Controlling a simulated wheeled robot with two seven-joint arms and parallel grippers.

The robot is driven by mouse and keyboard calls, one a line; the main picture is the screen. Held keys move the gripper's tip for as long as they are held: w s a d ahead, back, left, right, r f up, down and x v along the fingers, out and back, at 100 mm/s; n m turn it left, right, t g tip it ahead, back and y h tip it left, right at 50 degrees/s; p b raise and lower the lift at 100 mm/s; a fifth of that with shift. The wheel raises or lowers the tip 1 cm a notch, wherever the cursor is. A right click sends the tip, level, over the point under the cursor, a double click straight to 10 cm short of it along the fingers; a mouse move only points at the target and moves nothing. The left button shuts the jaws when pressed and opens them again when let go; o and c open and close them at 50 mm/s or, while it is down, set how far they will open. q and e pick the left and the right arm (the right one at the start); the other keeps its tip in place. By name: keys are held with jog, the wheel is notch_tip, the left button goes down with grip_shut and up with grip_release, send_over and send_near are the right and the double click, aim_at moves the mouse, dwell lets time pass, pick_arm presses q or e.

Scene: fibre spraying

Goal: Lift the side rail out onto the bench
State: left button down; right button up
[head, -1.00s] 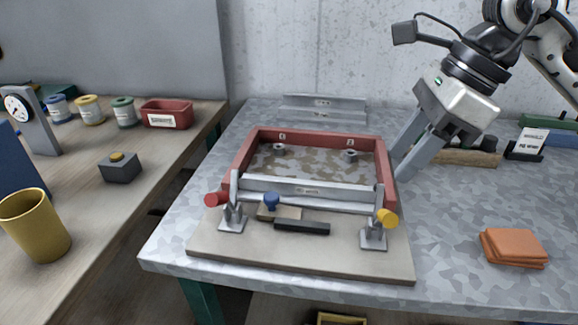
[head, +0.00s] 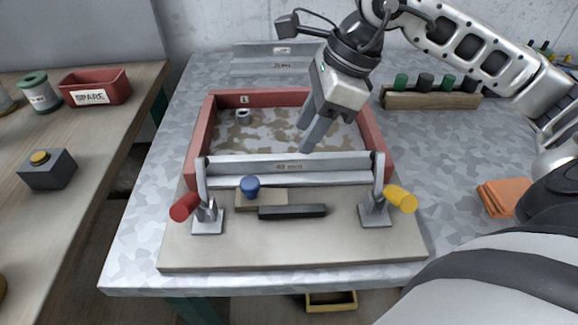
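A grey rail (head: 320,165) with a "40 mm" style label forms the near side of the red frame (head: 198,135). It sits between a left clamp with a red handle (head: 185,206) and a right clamp with a yellow handle (head: 400,199). Both clamps' upright arms stand against the rail's ends. My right gripper (head: 312,132) hangs over the inside of the frame, behind the rail and apart from it. Its two fingers are spread and hold nothing, pointing down. My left gripper is out of view.
Spare grey rails (head: 270,67) lie at the back. Orange cloths (head: 500,197) lie at the right. The bench left of the frame is clear.

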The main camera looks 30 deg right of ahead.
aim_at(289, 156)
jog(key=x, duration=0.5)
jog(key=shift+w+a+f+p, duration=0.2)
jog(key=shift+w+f+p, duration=0.05)
jog(key=shift+p, duration=0.15)
grip_shut()
